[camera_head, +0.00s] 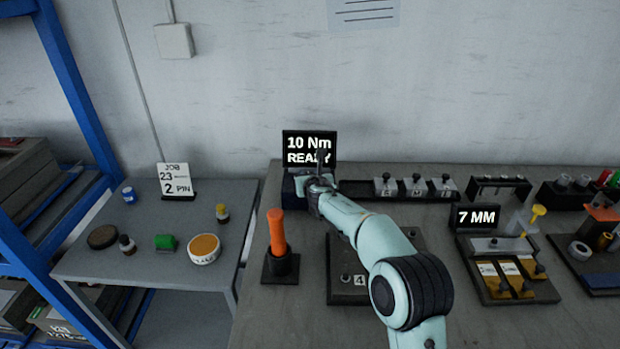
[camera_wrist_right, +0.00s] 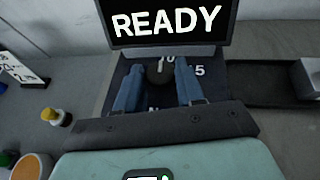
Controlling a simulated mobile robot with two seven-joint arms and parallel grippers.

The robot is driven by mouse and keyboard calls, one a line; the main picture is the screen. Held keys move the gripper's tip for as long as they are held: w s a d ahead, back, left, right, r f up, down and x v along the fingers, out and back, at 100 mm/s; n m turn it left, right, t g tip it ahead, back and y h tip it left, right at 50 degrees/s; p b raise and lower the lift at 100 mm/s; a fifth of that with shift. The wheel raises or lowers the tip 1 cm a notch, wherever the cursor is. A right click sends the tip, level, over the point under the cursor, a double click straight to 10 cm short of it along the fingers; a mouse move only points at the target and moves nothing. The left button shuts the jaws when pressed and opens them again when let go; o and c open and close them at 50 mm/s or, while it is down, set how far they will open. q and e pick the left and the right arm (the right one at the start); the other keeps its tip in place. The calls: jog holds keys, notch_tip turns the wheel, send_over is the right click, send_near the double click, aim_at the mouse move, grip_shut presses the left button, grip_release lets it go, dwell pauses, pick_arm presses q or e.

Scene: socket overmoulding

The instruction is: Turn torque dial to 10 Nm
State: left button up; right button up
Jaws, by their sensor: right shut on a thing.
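The torque dial (camera_wrist_right: 158,76) is a dark round knob on a dark blue panel, seen in the right wrist view. My right gripper (camera_wrist_right: 160,80) is shut on the dial, with one blue finger on each side. In the head view my right gripper (camera_head: 318,183) covers most of the dial box (camera_head: 290,187). The display (camera_head: 310,148) behind it reads "10 Nm READY". My left gripper is not in view.
An orange-handled tool (camera_head: 277,232) stands in a black holder left of my right arm. A dark plate (camera_head: 345,285) lies partly under the arm. A "7 MM" display (camera_head: 478,217) and a fixture (camera_head: 505,270) are at right. A side table (camera_head: 150,225) holds small containers.

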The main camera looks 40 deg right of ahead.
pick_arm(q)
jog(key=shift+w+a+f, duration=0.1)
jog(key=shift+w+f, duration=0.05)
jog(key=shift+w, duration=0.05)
pick_arm(e)
jog(key=shift+r+m+h, duration=0.2)
jog(key=shift+m+h, duration=0.2)
jog(key=shift+h, duration=0.1)
jog(key=o, duration=1)
jog(key=shift+f, duration=0.1)
jog(key=shift+c, duration=0.2)
jog(key=shift+a, duration=0.1)
jog(key=shift+s+a, duration=0.1)
jog(key=shift+s, duration=0.15)
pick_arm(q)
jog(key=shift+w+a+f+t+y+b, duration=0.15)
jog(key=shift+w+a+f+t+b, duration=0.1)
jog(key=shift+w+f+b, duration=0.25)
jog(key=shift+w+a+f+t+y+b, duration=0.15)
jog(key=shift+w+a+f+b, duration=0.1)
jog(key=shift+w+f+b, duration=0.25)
pick_arm(e)
jog(key=v, duration=1.2)
jog(key=shift+s+a+r, duration=0.15)
jog(key=shift+s+r, duration=0.05)
jog(key=shift+r, duration=0.25)
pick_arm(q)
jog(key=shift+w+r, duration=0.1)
